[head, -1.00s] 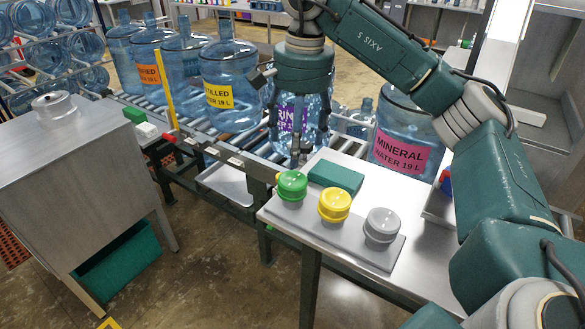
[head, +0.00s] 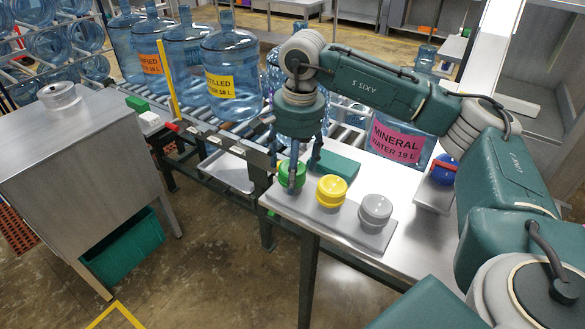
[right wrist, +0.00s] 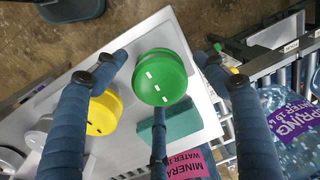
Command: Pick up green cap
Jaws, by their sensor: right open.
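The green cap (head: 284,173) sits at the left end of a grey tray (head: 357,233) on the steel table, partly hidden by a finger of my right gripper (head: 303,173). In the right wrist view the green cap (right wrist: 161,78) lies between the spread blue fingers of my right gripper (right wrist: 160,85), which is open and holds nothing. Its fingers point down around the cap; I cannot tell if they touch it. My left gripper is not in view.
A yellow cap (head: 331,191) and a grey cap (head: 375,210) stand on the same tray. A teal block (head: 336,166) lies behind the caps. Large water jugs (head: 228,75) stand on the conveyor. The mineral water jug (head: 400,136) is behind the table.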

